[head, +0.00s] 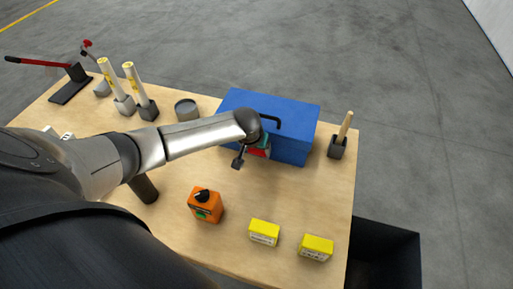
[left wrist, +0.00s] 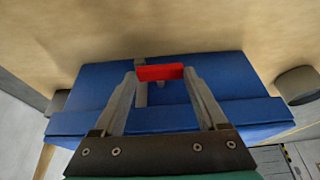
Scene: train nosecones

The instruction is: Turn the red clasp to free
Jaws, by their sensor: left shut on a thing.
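A blue box (head: 294,148) with a dark top handle (head: 272,118) stands on the wooden table. The red clasp (left wrist: 160,72) shows between my gripper fingers in the left wrist view, against the blue box (left wrist: 85,92). My left gripper (head: 262,152) is at the box's near face and is shut on the red clasp. The arm and hand hide much of that face in the head view. The clasp looks level across the fingertips in the left wrist view. My right gripper is not in view.
An orange device with a black knob (head: 206,204) and two yellow boxes (head: 264,232) (head: 316,247) stand at the front of the table (head: 175,225). A wooden-handled tool in a dark holder (head: 338,147) is right of the box. White cylinders (head: 112,80) and a grey cup (head: 186,109) stand left.

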